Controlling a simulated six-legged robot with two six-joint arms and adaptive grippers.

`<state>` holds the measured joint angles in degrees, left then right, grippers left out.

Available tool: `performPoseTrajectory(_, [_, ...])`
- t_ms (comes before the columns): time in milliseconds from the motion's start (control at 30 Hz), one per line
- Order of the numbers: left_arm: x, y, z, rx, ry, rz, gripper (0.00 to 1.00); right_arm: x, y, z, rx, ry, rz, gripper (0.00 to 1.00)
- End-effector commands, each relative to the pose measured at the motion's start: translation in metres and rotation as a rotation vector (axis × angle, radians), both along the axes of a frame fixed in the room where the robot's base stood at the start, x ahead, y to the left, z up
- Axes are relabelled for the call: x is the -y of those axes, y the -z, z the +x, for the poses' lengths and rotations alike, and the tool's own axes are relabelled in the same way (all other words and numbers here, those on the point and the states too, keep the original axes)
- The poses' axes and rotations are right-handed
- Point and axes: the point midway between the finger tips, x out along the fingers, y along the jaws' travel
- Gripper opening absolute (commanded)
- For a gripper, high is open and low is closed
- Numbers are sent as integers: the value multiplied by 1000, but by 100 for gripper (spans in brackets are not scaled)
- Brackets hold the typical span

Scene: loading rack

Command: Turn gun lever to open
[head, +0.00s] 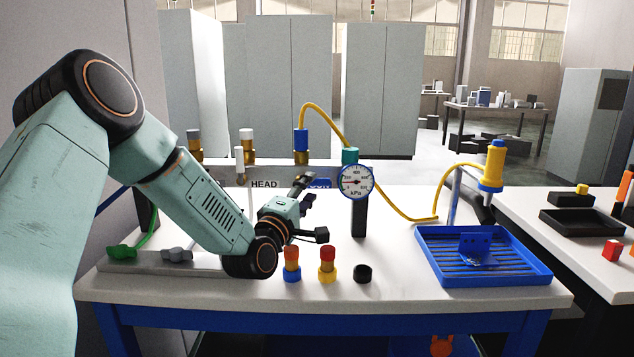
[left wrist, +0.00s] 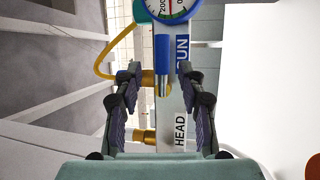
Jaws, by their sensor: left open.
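The blue gun lever (head: 321,183) is on the grey panel behind the pressure gauge (head: 356,182), partly hidden by my gripper in the head view. In the left wrist view the blue lever (left wrist: 162,60) points down the picture beside the "GUN" label, over a brass pipe fitting. My left gripper (head: 312,208) is open in front of the panel. In the wrist view its fingers (left wrist: 159,74) stand on both sides of the lever, with a gap on each side. I cannot tell how deep the lever lies between them. My right gripper does not show.
Several coloured knobs, including a red and yellow one (head: 327,264), stand on the white table (head: 400,285) below my gripper. A blue tray (head: 428,262) is to the right, near the yellow spray gun (head: 492,165) and its yellow hose (head: 385,198). A green connector (head: 121,251) lies at left.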

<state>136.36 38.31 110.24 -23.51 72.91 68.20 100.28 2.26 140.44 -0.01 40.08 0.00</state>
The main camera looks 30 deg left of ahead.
Motion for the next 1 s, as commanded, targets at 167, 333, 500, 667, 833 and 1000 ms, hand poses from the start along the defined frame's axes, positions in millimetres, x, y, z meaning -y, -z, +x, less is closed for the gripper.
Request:
performPoseTrajectory(167, [-2, -4, 25, -1, 1, 3, 40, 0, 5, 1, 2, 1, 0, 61])
performPoseTrajectory(333, [-5, -7, 41, 0, 1, 1, 40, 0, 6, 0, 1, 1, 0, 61])
performPoseTrajectory(500, [-5, -8, 47, -1, 2, 0, 40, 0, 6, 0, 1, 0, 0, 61])
performPoseTrajectory(667, [-5, -8, 49, -1, 1, 0, 40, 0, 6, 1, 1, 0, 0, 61])
performPoseTrajectory(833, [-6, -8, 49, -1, 0, 0, 30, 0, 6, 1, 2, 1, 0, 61])
performPoseTrajectory(1000, [-6, -8, 49, -1, 0, 0, 16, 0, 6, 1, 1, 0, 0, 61])
